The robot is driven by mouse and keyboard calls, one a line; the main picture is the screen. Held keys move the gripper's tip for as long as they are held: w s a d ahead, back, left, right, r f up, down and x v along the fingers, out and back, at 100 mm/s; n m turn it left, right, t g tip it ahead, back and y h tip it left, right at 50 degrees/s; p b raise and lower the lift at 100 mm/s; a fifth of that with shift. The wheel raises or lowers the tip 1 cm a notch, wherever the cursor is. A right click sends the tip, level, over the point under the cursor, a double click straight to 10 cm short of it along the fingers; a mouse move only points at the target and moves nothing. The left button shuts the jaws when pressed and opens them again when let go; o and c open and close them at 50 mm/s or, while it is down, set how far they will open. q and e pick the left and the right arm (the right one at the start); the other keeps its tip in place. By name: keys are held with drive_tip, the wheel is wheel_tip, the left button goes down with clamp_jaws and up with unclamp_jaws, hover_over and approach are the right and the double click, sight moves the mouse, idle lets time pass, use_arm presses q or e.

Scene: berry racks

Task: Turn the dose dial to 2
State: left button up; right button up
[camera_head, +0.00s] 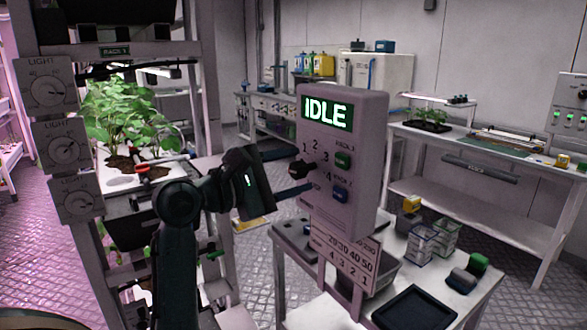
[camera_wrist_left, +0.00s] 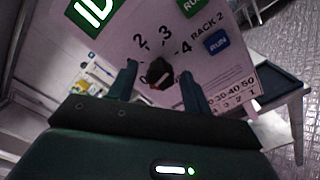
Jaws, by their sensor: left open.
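The dose dial (camera_head: 302,170) is a small black knob on the front of a pale control box (camera_head: 359,125), ringed by printed numbers. In the left wrist view the knob (camera_wrist_left: 160,74) lies between my two fingers, with 2, 3 and 4 printed beyond it. A light and reddish mark shows on the knob, but I cannot tell which number it points to. My left gripper (camera_head: 288,188) is open in front of the dial; in its wrist view the fingers (camera_wrist_left: 158,80) stand apart on either side of the knob, with gaps visible. The box's screen (camera_head: 326,112) reads IDLE.
A green button (camera_head: 343,160) and a blue RUN button (camera_head: 340,193) sit right of the dial. A table (camera_head: 300,275) below holds a black tray (camera_head: 415,307) and clear boxes (camera_head: 420,243). A plant rack with light dials (camera_head: 62,145) stands at left.

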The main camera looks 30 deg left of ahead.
use_arm(q)
drive_tip(key=shift+w+d, duration=0.15)
drive_tip(key=shift+w, duration=0.15)
drive_tip(key=shift+c, duration=0.3)
drive_tip(key=c, duration=0.9)
